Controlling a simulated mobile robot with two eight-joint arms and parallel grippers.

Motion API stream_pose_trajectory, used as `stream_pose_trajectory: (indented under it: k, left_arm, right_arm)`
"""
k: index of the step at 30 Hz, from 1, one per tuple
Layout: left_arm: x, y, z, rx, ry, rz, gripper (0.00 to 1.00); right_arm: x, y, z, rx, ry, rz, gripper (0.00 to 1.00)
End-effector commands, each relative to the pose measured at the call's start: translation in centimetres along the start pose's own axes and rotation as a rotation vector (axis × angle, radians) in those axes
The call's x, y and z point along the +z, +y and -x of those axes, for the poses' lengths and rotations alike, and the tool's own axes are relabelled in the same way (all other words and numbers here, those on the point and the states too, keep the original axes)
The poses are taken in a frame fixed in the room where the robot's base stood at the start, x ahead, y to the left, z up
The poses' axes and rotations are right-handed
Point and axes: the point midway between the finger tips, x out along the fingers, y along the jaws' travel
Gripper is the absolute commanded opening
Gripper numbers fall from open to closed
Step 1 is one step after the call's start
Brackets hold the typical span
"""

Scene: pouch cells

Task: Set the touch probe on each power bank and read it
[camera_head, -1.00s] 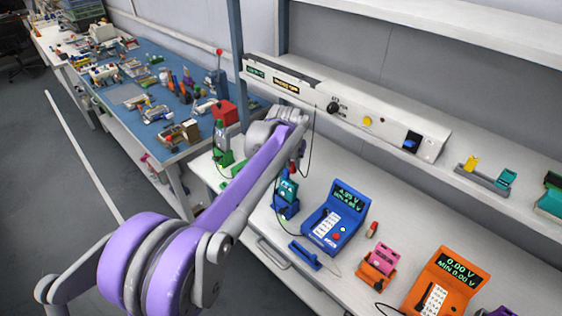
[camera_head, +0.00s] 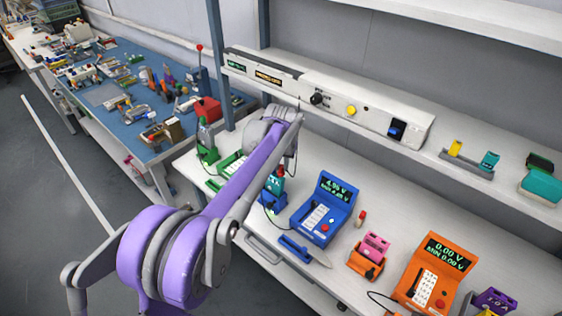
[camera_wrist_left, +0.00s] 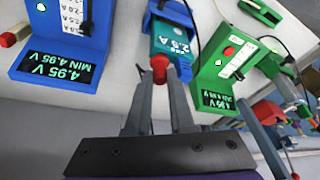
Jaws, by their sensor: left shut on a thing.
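My left gripper (camera_wrist_left: 160,88) is shut on the red touch probe (camera_wrist_left: 160,66), with its fingers close together. The probe is at the near end of the teal power bank (camera_wrist_left: 172,44); I cannot tell exact contact. That bank stands in a blue cradle (camera_head: 268,203), partly behind my left arm in the head view. The blue meter (camera_head: 322,207) reads 4.95 V, MIN 4.95 V. A pink power bank (camera_head: 377,243) sits in an orange cradle (camera_head: 362,266), and the orange meter (camera_head: 437,272) reads 0.00 V. My right gripper is not in view.
A green meter (camera_wrist_left: 222,70) with a lit display stands beside the teal bank. A small red-topped piece (camera_head: 360,219) and a blue-handled tool (camera_head: 296,246) lie on the white bench. Thin cables run between cradles and meters. A shelf (camera_head: 470,180) runs behind.

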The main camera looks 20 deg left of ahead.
Motion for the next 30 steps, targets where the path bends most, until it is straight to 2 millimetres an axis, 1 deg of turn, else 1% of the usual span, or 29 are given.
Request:
stream_pose_trajectory:
  k: [1,4,16,30]
  left_arm:
    - [0.09,0.07,-0.38,-0.003,-0.008,-0.001,0.00]
    - [0.13,0.08,-0.63,-0.007,-0.016,-0.003,0.00]
    - [0.12,0.05,-0.65,-0.008,-0.017,-0.003,0.00]
    - [0.41,0.03,-1.30,-0.008,-0.017,-0.003,0.00]
  right_arm:
    - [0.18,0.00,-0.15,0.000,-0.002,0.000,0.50]
    - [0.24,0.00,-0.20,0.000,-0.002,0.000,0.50]
    - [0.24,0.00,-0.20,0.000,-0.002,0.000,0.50]
    - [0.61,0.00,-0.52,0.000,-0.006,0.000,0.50]
